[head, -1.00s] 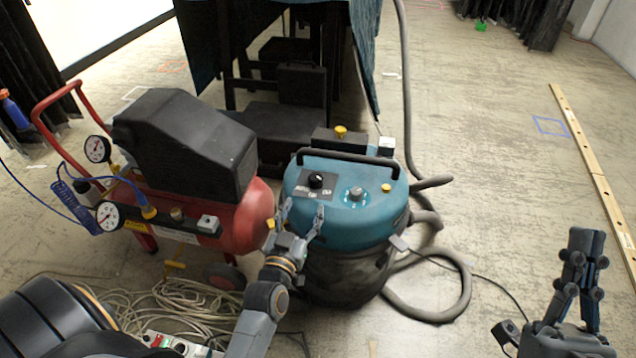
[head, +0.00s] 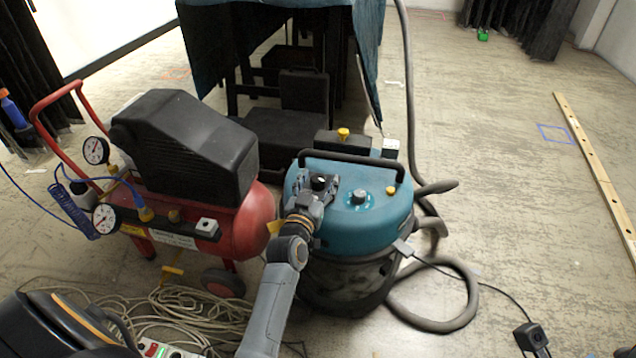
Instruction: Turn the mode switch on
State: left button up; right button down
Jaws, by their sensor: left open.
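The teal vacuum (head: 345,230) stands on the floor in the middle, with a black carry handle across its top. The mode switch (head: 319,181), a black knob with a pale mark, is on the left of its top panel. My left gripper (head: 317,188) is open, its fingers on either side of the knob. I cannot tell whether they touch it. The gripper hides most of the dark plate and its lettering. My right gripper does not show clearly.
A red compressor (head: 250,220) stands close on the left. Hose (head: 440,325) and tangled cables (head: 190,310) lie on the floor. Floor at the right is fairly clear.

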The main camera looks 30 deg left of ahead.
pick_arm(q)
jog(key=c, duration=1.2)
